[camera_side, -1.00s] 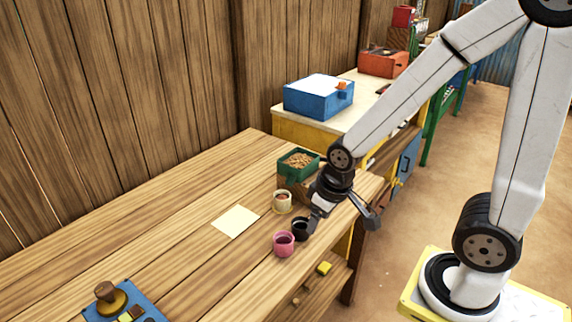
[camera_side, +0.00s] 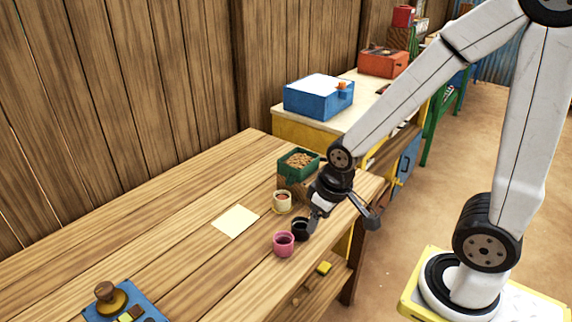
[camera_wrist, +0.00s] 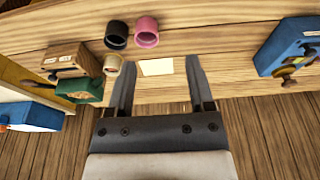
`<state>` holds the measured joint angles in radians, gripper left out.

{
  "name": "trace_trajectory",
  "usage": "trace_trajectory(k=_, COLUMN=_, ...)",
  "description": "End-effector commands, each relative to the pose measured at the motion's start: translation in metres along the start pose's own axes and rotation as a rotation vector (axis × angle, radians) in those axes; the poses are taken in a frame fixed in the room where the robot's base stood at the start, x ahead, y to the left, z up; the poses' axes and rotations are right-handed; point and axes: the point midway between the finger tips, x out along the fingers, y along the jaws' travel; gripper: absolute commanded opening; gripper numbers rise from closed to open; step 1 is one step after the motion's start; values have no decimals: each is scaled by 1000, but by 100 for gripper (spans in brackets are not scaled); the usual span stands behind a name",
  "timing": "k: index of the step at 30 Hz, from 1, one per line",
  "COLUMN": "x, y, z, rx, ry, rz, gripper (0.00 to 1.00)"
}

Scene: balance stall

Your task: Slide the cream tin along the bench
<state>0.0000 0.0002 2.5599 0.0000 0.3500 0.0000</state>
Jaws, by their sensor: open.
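The cream tin (camera_side: 283,201) stands upright on the wooden bench (camera_side: 180,225), just in front of the green-topped box, with something brownish inside it. In the wrist view the cream tin (camera_wrist: 112,65) is at the left, just outside my left finger. My gripper (camera_side: 345,216) is open above the bench's right end, with nothing between its fingers. In the wrist view the gripper (camera_wrist: 158,80) spans a pale square of paper (camera_wrist: 156,67) lying on the bench beyond it. In the side view the gripper is to the right of the cream tin.
A black tin (camera_side: 300,228) and a pink tin (camera_side: 283,244) stand nearer the bench's front edge. A green tray of brown pieces (camera_side: 299,160) stands behind the cream tin. A blue board with a knob (camera_side: 125,305) is at the lower left. Bench around the paper is clear.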

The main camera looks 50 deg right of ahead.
Motion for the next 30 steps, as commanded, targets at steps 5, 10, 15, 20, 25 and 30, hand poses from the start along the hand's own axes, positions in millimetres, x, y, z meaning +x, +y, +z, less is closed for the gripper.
trace_trajectory(k=5, x=0, y=0, z=0, rx=0, ry=0, rz=0, gripper=68)
trace_trajectory(k=10, x=0, y=0, z=0, rx=0, ry=0, rz=0, gripper=55)
trace_trajectory(k=15, x=1, y=1, z=-3, rx=-11, ry=-1, rz=1, gripper=48)
trace_trajectory(k=20, x=4, y=5, z=-15, rx=-52, ry=-10, rz=3, gripper=48)
trace_trajectory(k=25, x=11, y=13, z=-37, rx=-140, ry=-28, rz=7, gripper=48)
trace_trajectory(k=30, x=22, y=27, z=-66, rx=-262, ry=-51, rz=7, gripper=48)
